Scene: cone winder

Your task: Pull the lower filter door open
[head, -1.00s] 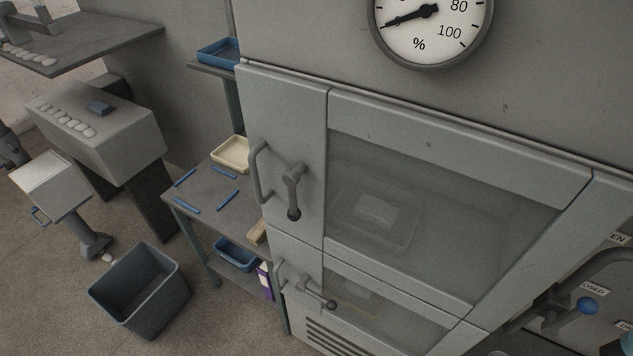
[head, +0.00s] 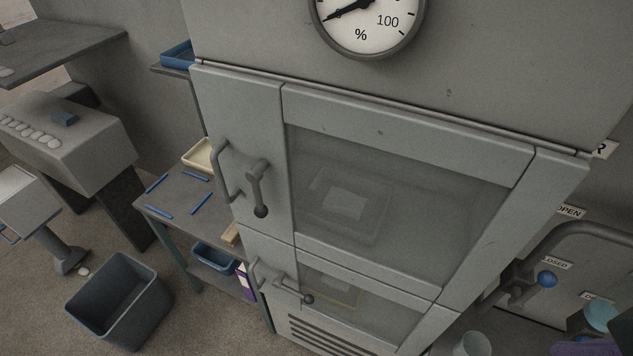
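The lower filter door (head: 268,258) is at the bottom centre of the head view, below the larger upper door (head: 262,115). It looks shut, flush with the cabinet front. It has a glass pane (head: 385,308), a bar handle (head: 257,279) at its left side and a latch lever with a dark ball (head: 307,299) pointing right. A pale framed item shows dimly behind the glass. The upper door also looks shut, with its own bar handle (head: 219,170) and a lever (head: 257,190) hanging down. Neither gripper is in view.
A grey bin (head: 120,300) stands on the floor at lower left. A side table (head: 172,193) with blue sticks and a cream tray (head: 200,156) adjoins the cabinet's left. Pipework with a blue knob (head: 547,279) is at right. Floor shows between bin and table.

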